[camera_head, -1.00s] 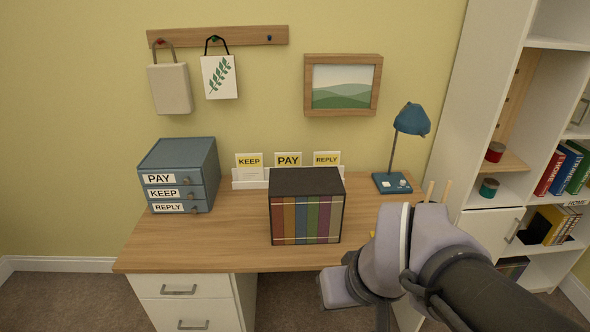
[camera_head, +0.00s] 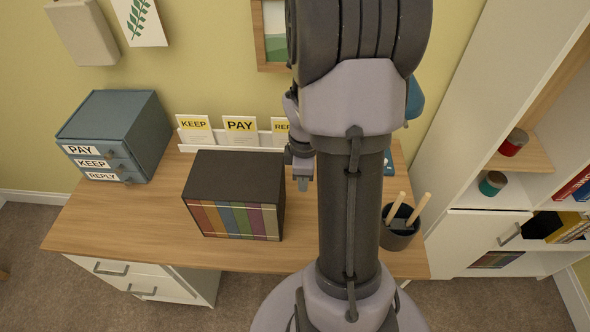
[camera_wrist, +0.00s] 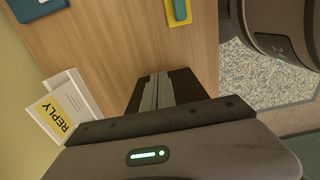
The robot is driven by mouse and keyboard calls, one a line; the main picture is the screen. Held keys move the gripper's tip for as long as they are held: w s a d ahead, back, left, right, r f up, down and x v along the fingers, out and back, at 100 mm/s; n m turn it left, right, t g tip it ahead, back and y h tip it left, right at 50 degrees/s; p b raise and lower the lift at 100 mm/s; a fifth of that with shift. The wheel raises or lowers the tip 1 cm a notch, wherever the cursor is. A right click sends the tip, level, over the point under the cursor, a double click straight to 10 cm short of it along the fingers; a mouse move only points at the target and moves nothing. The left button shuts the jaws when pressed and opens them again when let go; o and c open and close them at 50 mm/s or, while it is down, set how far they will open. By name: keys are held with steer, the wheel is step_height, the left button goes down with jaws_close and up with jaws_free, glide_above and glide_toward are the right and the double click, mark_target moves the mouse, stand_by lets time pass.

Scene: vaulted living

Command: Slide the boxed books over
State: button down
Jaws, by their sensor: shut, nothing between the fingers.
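The boxed books (camera_head: 234,178) stand upright on the desk in a dark case, with several coloured spines facing the front. My gripper (camera_head: 302,184) is just right of the case and points down towards the desk. A narrow gap shows between them in the head view, but I cannot tell their exact distance. In the wrist view my gripper's fingers (camera_wrist: 158,88) are shut together with nothing between them.
The desk (camera_head: 110,222) is clear left of the case. A blue drawer unit (camera_head: 120,135) stands at the back left. A card holder (camera_head: 233,143) is behind the case. A pencil cup (camera_head: 400,232) stands right of my arm. The wrist view shows the REPLY card (camera_wrist: 62,114).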

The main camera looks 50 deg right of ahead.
steer(key=w+a+f+b, duration=0.2)
steer(key=w+f+b, duration=0.1)
steer(key=f, duration=0.2)
steer(key=shift+a, duration=0.15)
steer(key=shift+w, duration=0.15)
steer(key=w+a+p, duration=0.5)
steer(key=w+a, duration=1.3)
steer(key=w, duration=0.2)
steer(key=shift+w, duration=0.4)
